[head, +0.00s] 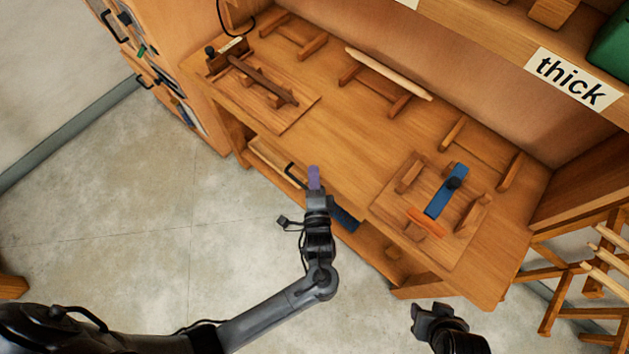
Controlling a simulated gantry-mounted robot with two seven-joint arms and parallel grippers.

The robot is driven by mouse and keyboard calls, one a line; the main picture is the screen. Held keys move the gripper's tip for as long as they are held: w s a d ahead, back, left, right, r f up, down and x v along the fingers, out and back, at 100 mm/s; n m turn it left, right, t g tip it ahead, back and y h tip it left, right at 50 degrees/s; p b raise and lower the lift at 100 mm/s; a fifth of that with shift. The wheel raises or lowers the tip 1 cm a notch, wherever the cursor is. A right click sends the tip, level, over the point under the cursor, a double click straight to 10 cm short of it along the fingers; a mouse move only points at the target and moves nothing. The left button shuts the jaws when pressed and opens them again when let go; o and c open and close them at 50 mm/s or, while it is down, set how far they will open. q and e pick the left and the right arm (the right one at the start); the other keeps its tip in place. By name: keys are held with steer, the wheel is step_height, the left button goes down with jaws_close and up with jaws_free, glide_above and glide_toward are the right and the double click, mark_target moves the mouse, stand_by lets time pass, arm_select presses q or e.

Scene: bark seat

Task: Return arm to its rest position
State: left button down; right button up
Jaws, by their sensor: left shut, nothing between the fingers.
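My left arm comes in from the lower left over the floor. My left gripper (315,180) points up the picture in front of the workbench's front edge, beside a dark drawer handle. It is shut and holds nothing; a purple part shows at its tips. My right gripper (433,313) is low in the picture, right of centre, over the floor in front of the bench. Its fingers do not show clearly enough to tell their state. The rest of the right arm is cut off by the lower edge.
A dark blue item (345,218) shows below the front edge. A rack stands right. Open floor lies left.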

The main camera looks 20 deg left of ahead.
arm_select(q)
steer(key=s+a+f+n+g+h, duration=0.2)
steer(key=s+a+f+g+h, duration=0.15)
steer(key=s+a, duration=0.6)
steer(key=s+d+r+n+g+h, duration=0.1)
steer(key=s+r+n+g+h, duration=0.1)
steer(key=s+n+g, duration=0.3)
steer(key=s+d+r+n+g+h, duration=0.2)
steer(key=s+n+g+h, duration=0.15)
steer(key=s, duration=0.35)
step_height(320, 180, up, 34)
steer(key=p, duration=3.4)
steer(key=shift+w+a+y, duration=0.25)
steer(key=shift+y, duration=0.05)
